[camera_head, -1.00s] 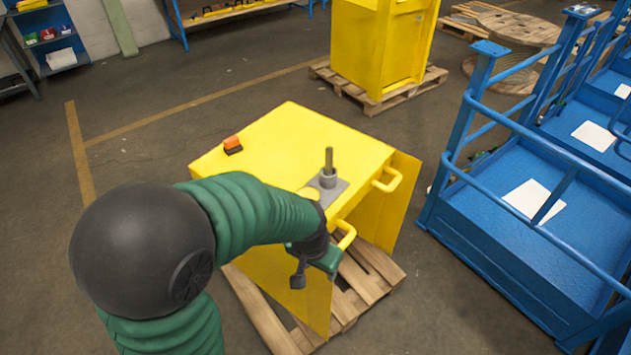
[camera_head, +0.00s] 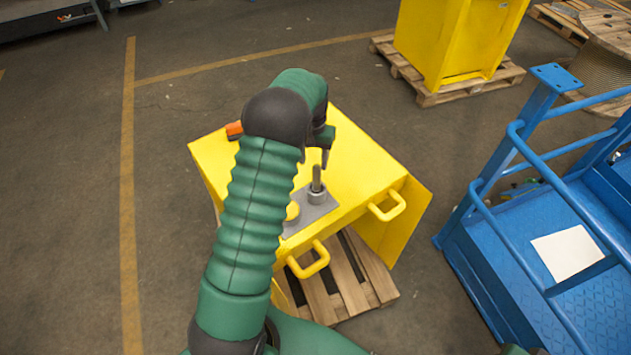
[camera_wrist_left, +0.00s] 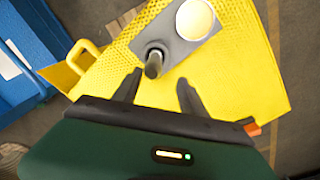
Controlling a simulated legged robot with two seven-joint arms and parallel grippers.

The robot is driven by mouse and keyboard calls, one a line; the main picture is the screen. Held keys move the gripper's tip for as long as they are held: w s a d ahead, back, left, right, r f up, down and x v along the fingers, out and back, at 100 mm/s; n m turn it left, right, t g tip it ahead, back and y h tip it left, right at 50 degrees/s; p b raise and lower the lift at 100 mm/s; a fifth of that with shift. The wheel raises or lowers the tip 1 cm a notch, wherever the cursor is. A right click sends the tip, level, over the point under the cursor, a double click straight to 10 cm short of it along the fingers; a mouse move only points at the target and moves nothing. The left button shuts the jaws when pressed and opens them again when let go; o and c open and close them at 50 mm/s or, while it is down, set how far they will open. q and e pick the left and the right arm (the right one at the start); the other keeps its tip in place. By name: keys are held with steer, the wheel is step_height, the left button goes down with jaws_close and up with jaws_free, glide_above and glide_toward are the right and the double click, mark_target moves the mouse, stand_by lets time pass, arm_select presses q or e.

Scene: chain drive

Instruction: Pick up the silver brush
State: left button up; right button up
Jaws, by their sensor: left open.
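A silver-grey collar (camera_head: 317,194) with a darker upright pin stands on a grey plate (camera_head: 303,214) on top of the yellow box (camera_head: 345,150); I cannot tell that it is a brush. The pin and collar also show in the left wrist view (camera_wrist_left: 154,62), just beyond my fingers. My left gripper (camera_head: 325,158) is above the box top, behind the pin in the head view. In the wrist view its two fingers (camera_wrist_left: 156,88) are apart with nothing between them. A round yellow disc (camera_head: 292,211) on the plate is partly hidden by my left arm. My right gripper is not in view.
An orange and black item (camera_head: 234,130) lies at the box's left corner, partly behind my arm. Yellow handles (camera_head: 388,206) stick out at the box's front. The box stands on a wooden pallet (camera_head: 345,285). A blue railed platform (camera_head: 500,250) stands to the right.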

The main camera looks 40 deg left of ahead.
mark_target(318, 176)
arm_select(q)
steer(key=shift+s+d+f, duration=0.2)
steer(key=shift+s+f, duration=0.05)
steer(key=shift+f, duration=0.3)
steer(key=shift+d+f, duration=0.25)
steer(key=shift+f, duration=0.05)
steer(key=f+p, duration=0.1)
steer(key=f, duration=0.2)
steer(key=w+d+f+p, duration=0.1)
steer(key=f, duration=0.1)
steer(key=shift+f+p, duration=0.15)
steer(key=shift+p, duration=0.15)
steer(key=shift+s+a+f, duration=0.1)
steer(key=shift+s+a, duration=0.05)
steer(key=shift+a, duration=0.2)
steer(key=shift+s+a, duration=0.15)
steer(key=c, duration=0.4)
steer(key=shift+w+d, duration=0.2)
steer(key=shift+d, duration=0.1)
jaws_close()
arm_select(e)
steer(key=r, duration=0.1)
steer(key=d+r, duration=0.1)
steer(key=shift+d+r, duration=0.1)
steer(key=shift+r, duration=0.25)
